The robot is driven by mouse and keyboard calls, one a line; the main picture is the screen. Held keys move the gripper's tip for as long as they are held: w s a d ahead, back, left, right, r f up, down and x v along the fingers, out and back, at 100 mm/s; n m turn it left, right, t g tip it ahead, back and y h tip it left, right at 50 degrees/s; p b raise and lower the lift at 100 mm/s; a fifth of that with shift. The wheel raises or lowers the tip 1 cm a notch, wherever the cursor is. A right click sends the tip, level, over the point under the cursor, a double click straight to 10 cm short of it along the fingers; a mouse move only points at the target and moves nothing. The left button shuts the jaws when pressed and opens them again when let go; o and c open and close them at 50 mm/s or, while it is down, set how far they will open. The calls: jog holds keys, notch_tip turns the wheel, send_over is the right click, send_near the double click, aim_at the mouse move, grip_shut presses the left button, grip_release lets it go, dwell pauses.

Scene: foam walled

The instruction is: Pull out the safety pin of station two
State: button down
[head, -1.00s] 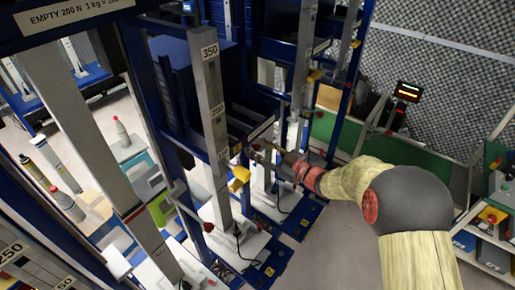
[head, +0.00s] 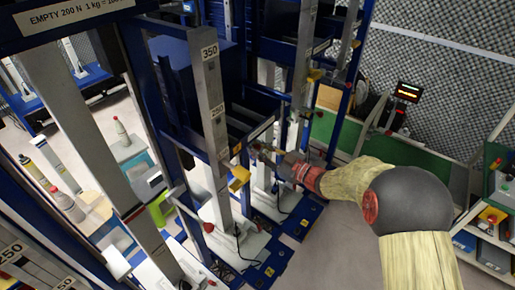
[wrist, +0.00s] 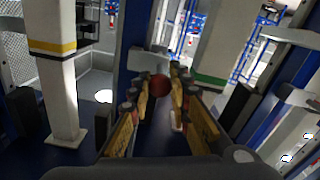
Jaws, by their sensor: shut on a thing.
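My gripper (head: 262,152) reaches in from the right to the blue and grey frame of a station, beside the grey column (head: 212,110) marked 350. In the wrist view, my gripper (wrist: 160,92) has its yellow-brown fingers on both sides of a dark red round knob (wrist: 160,86), and is shut on it. The knob looks like the head of a safety pin. Its shaft is hidden, so I cannot tell how far it sits in the frame. No station number is readable at the gripper.
A yellow block (head: 239,178) sticks out from the frame just below left of my gripper. Blue uprights and dark weights stand close around it. A green-topped bench (head: 420,160) is behind my arm. Grey floor (head: 330,245) is open at the lower right.

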jog(key=p+v, duration=0.2)
jog(key=v, duration=0.6)
jog(key=shift+s+d, duration=0.25)
jog(key=shift+f, duration=0.1)
jog(key=c, duration=2.1)
grip_release()
jog(key=shift+o, duration=1.3)
jog(key=shift+s+d, duration=0.1)
jog(key=shift+d, duration=0.05)
jog(key=shift+o, duration=1.1)
